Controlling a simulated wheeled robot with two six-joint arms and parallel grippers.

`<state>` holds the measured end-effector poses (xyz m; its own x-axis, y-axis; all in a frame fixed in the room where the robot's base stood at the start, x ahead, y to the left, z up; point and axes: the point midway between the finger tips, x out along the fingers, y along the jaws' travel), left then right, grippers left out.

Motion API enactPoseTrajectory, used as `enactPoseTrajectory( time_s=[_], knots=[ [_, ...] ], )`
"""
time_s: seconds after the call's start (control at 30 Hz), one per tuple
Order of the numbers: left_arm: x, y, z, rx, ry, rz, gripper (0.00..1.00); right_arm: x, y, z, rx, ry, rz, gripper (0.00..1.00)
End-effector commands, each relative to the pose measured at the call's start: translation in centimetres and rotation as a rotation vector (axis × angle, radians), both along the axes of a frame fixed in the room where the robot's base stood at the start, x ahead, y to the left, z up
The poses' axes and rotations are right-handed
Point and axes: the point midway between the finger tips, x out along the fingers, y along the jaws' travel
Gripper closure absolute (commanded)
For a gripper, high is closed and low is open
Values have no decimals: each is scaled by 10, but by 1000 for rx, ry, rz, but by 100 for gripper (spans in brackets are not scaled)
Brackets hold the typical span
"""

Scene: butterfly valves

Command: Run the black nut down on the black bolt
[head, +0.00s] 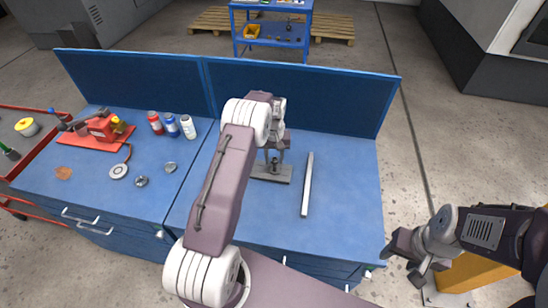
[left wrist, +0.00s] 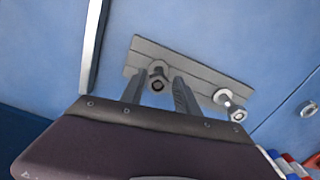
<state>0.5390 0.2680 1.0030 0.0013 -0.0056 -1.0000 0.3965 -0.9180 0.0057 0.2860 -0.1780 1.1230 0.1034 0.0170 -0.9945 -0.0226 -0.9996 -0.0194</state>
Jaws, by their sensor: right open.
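A grey plate (head: 257,172) lies on the blue bench; it also shows in the left wrist view (left wrist: 192,77). Two bolts with nuts stand on it there. The darker bolt and nut (left wrist: 157,79) are between my left fingers; a lighter bolt and nut (left wrist: 231,103) are to the right. My left gripper (head: 276,145) points down over the plate; in the wrist view its two fingers (left wrist: 162,82) are apart, with a gap beside the dark nut. How far down the thread the nut sits is unclear. My right gripper (head: 408,262) is open and empty, off the bench's right side.
A long grey bar (head: 307,185) lies right of the plate. Bottles (head: 172,125), a red vise-like tool (head: 102,128) and small metal parts (head: 142,182) are on the left bench. A blue back panel (head: 300,95) rises behind. The bench right of the bar is clear.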

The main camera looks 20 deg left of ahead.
Motion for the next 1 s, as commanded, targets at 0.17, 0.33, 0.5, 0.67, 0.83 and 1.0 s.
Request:
enactPoseTrajectory(
  time_s=[0.17,0.33,0.5,0.67,0.83,1.0],
  knots=[
    [0,0,0,0,0,6,62,0,0,0,0,0,0,48],
    [0,0,0,0,0,5,100,0,0,0,0,0,0,48],
    [0,0,0,0,0,2,100,0,0,0,0,0,0,48],
    [2,1,-1,0,-1,-231,100,0,0,-1,0,0,0,48],
    [4,3,-1,0,-2,-643,100,0,0,-3,0,0,0,48],
    [7,5,0,2,-5,-1054,100,0,0,-4,0,0,0,48]
  ],
)
